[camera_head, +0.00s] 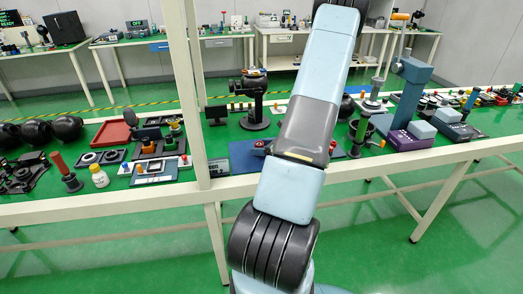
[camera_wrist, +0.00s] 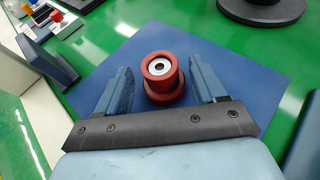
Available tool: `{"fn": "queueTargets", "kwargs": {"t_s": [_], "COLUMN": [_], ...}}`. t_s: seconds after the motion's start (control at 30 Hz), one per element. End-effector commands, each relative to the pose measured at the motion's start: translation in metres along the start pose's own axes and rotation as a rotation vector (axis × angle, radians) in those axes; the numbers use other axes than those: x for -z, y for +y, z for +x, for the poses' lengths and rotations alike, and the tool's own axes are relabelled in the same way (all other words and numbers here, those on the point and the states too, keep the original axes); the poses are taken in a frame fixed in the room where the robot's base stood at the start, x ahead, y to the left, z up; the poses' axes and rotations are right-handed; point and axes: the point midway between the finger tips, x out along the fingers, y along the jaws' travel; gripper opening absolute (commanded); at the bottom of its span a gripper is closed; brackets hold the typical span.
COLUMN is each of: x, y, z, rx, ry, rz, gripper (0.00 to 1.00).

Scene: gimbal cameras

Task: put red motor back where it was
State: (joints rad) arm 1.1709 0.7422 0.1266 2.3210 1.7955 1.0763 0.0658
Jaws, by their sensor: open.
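The red motor (camera_wrist: 162,78) stands upright on a blue mat (camera_wrist: 215,50) in the wrist view. It is a red cylinder with a wider red base and a pale ring around a dark centre on top. My gripper (camera_wrist: 161,82) is open, with one blue-grey finger on each side of the motor. Small gaps show between the fingers and the motor. In the head view the blue mat (camera_head: 247,157) shows beside my arm.
In the wrist view a round dark base (camera_wrist: 262,10) stands beyond the mat, and a dark upright panel (camera_wrist: 48,55) stands at left. In the head view a red tray (camera_head: 112,133) and several devices crowd the bench left of a white post (camera_head: 187,90).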

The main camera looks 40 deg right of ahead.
Motion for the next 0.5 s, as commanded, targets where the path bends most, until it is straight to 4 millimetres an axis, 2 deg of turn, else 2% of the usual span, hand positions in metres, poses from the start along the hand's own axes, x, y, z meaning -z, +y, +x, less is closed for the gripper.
{"fn": "queueTargets", "kwargs": {"t_s": [0.2,0.5], "x": [-0.002,-0.002], "y": [-0.001,-0.001], "z": [0.029,0.033], "rx": [-0.001,0.0], "ry": [0.0,0.001], "rz": [0.0,0.0], "gripper": [0.69,0.68]}}
